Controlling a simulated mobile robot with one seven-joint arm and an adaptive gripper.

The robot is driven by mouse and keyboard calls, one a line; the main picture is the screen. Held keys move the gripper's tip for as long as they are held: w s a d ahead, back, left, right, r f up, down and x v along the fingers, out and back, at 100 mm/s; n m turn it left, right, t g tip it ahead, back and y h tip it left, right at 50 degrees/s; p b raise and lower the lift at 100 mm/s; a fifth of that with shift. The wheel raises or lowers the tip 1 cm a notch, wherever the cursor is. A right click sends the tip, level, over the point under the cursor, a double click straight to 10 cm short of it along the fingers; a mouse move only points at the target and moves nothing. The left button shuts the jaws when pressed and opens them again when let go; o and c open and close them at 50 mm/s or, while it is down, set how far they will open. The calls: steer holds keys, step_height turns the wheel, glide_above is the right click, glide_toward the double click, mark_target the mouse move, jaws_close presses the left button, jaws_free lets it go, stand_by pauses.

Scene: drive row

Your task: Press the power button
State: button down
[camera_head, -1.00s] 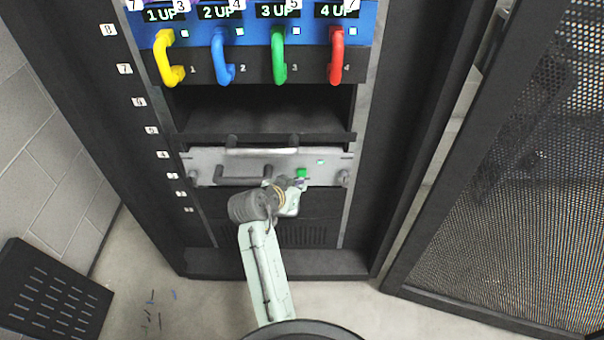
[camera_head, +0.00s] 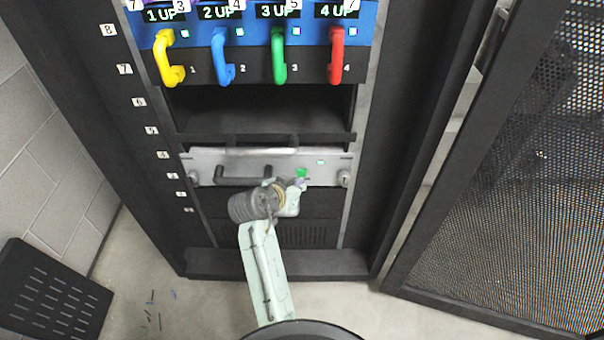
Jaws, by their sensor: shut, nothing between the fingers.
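The green power button (camera_head: 302,172) is on the front of the silver unit (camera_head: 330,170) low in the rack, right of the unit's dark handle. My gripper (camera_head: 298,184) is shut and empty, with its tip at the button's lower edge. From this angle I cannot tell whether the tip touches the button or how far the button is pressed. A small pale light (camera_head: 320,162) shows on the unit, right of and above the button.
Above an empty dark bay (camera_head: 262,110) are drives with yellow (camera_head: 164,58), blue (camera_head: 221,60), green (camera_head: 279,55) and red (camera_head: 337,57) handles. A mesh door (camera_head: 510,190) stands open at right. A slotted dark panel (camera_head: 52,290) lies at lower left.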

steer(key=shift+w, duration=0.15)
stand_by(0.3)
steer(key=shift+w, duration=0.3)
steer(key=shift+w, duration=0.4)
stand_by(0.6)
steer(key=shift+s, duration=0.15)
steer(key=shift+s+p, duration=0.4)
steer(key=shift+s, duration=0.3)
steer(key=s+p, duration=0.1)
steer(key=s, duration=0.4)
stand_by(0.3)
stand_by(0.8)
